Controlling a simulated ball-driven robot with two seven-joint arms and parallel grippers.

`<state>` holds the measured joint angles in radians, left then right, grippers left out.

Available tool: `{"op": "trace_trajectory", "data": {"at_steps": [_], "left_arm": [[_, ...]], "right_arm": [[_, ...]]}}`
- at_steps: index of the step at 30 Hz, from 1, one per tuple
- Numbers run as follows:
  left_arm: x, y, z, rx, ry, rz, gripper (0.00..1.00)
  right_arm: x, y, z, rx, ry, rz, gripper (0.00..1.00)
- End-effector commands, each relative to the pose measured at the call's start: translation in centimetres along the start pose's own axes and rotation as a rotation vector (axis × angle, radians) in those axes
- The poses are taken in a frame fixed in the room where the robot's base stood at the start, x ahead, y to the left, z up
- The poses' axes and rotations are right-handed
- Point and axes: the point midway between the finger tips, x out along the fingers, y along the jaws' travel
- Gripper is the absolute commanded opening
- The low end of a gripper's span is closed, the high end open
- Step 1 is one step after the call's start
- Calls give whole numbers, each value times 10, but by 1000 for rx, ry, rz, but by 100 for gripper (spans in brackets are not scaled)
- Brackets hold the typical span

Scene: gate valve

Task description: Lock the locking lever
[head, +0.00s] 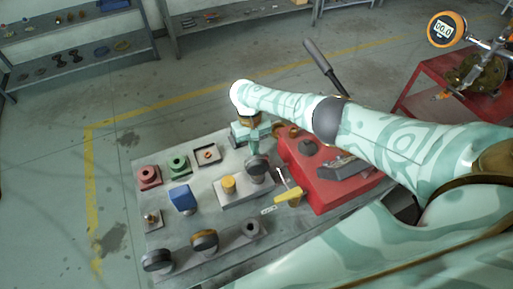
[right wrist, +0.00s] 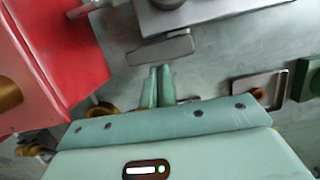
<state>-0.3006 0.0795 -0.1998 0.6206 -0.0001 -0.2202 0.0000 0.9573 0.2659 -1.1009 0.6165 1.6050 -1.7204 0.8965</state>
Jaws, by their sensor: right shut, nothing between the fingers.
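My right gripper (head: 257,152) points down over the table, between the red box and the small parts. In the right wrist view its two thin green fingers (right wrist: 160,75) are together and hold nothing. Their tips are close to a grey rounded bar (right wrist: 160,48) on the side of a grey block (right wrist: 205,12); I cannot tell whether they touch. In the head view a grey block (head: 235,198) with a yellow knob and a dark round part (head: 257,169) lies just below the gripper. I cannot tell for sure which part is the locking lever. My left gripper is not in view.
A red box (head: 310,190) stands right of the gripper, with a yellow-handled part (head: 289,196) beside it. Red, green and blue parts stand on the table's left. A long dark-handled lever (head: 320,58) rises behind my right arm. A red cart (head: 435,95) stands at the right.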

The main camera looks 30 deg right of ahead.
Motion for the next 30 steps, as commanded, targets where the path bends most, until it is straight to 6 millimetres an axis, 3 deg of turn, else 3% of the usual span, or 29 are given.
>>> {"op": "trace_trajectory", "data": {"at_steps": [5,12,18,24,30], "left_arm": [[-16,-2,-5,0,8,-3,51],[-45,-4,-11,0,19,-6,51],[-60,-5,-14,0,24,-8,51],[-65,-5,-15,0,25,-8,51],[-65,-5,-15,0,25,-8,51]], "right_arm": [[-34,0,1,1,5,-2,0],[-102,1,2,2,5,-2,0],[-142,2,3,1,1,-1,0],[-159,2,2,1,-1,0,0],[-160,2,2,1,-2,0,0]]}}
